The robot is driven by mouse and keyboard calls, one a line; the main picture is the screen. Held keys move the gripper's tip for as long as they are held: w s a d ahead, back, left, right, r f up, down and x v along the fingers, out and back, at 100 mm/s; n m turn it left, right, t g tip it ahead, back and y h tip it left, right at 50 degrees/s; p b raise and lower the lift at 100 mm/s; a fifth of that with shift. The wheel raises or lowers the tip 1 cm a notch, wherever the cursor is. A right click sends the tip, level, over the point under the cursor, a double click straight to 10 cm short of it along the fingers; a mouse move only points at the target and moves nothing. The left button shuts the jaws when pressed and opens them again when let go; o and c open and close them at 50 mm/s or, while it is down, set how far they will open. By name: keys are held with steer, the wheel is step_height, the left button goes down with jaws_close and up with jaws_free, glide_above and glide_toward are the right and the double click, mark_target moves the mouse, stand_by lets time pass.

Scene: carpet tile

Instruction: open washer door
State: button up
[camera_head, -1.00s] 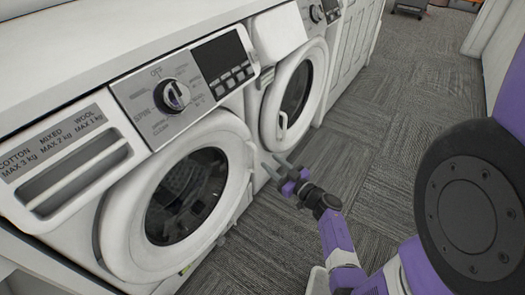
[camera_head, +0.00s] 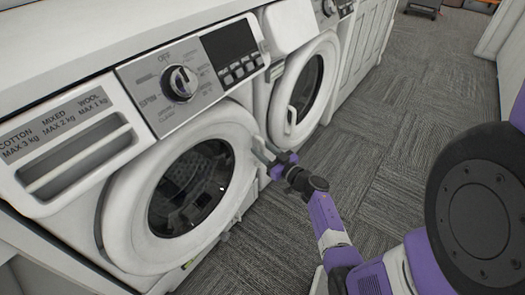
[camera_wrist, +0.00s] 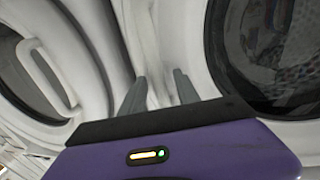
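The near washer's round white door (camera_head: 123,215) with dark glass is shut, at the left of the head view. It also shows at the right of the wrist view (camera_wrist: 212,22). My gripper (camera_head: 263,150) is at the right rim of this door, where the handle side is. In the wrist view its two fingers (camera_wrist: 160,88) stand apart, pointing at the white strip between the two washers. White surface shows between them. I cannot tell whether they touch the door or straddle its handle, which is largely hidden.
A second washer (camera_head: 322,45) stands just beyond, its door shut; its curved handle (camera_wrist: 45,75) shows at the left of the wrist view. A control panel (camera_head: 185,82) and drawer (camera_head: 75,160) sit above the near door. Grey carpet (camera_head: 400,130) is clear to the right.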

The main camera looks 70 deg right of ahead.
jaws_close()
stand_by(1.4)
